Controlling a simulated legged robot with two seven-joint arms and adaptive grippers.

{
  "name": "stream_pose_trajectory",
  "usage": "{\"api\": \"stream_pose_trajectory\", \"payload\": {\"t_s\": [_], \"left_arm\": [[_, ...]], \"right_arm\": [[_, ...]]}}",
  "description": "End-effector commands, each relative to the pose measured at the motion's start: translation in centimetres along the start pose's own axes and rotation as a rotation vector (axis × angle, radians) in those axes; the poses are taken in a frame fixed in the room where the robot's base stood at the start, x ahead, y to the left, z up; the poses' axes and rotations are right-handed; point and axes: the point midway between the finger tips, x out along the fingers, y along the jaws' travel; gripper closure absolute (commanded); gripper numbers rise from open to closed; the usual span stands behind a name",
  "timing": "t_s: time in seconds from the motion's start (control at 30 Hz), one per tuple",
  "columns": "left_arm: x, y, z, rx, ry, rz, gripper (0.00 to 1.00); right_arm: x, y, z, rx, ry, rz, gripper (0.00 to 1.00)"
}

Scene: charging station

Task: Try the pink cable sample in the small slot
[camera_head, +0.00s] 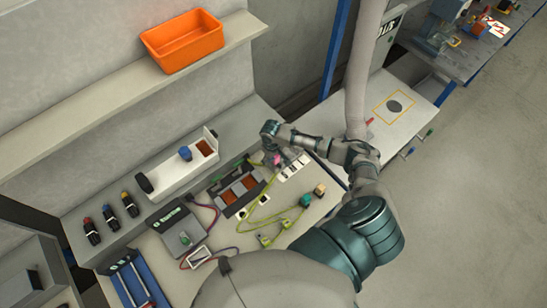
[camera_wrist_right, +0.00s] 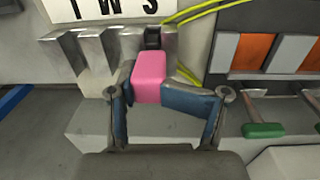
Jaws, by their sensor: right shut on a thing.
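My right gripper (camera_head: 275,160) reaches over the workbench from the right, its fingers partly hidden by the wrist. In the wrist view the right gripper (camera_wrist_right: 160,95) has its blue fingers on either side of a pink block, the pink cable sample (camera_wrist_right: 150,75). The pink sample also shows as a small patch in the head view (camera_head: 277,160). Just beyond its far end is a small dark square piece (camera_wrist_right: 153,38) beside a row of grey metal wedge-shaped blocks (camera_wrist_right: 90,55). I cannot tell whether the sample touches it. My left gripper is out of view.
Yellow-green cables (camera_head: 265,205) lie right of a panel with orange-brown windows (camera_head: 232,193). A grey box (camera_head: 180,232) with cables stands left of it. An orange bin (camera_head: 182,41) sits on the shelf above. Several dark connectors (camera_head: 110,217) line the left ledge.

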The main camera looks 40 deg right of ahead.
Motion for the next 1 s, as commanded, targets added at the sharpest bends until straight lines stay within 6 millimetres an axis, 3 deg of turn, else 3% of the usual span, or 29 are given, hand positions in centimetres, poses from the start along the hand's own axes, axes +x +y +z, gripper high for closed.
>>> {"api": "stream_pose_trajectory", "payload": {"t_s": [0.23,0.27,0.4,0.8,1.0], "left_arm": [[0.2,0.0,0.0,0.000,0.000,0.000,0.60],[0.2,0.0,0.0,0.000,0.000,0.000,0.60],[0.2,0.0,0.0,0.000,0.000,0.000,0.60],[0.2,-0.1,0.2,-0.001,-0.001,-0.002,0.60],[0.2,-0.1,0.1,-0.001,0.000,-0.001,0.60]], "right_arm": [[0.6,-0.1,0.0,0.000,0.000,-0.001,1.00],[0.6,0.0,0.0,0.000,0.001,0.000,0.44],[0.6,0.0,0.0,0.000,0.000,0.000,0.10],[0.4,0.0,0.0,0.000,0.000,0.000,0.10],[-2.5,0.0,-0.1,-0.001,0.004,0.000,0.10]]}}
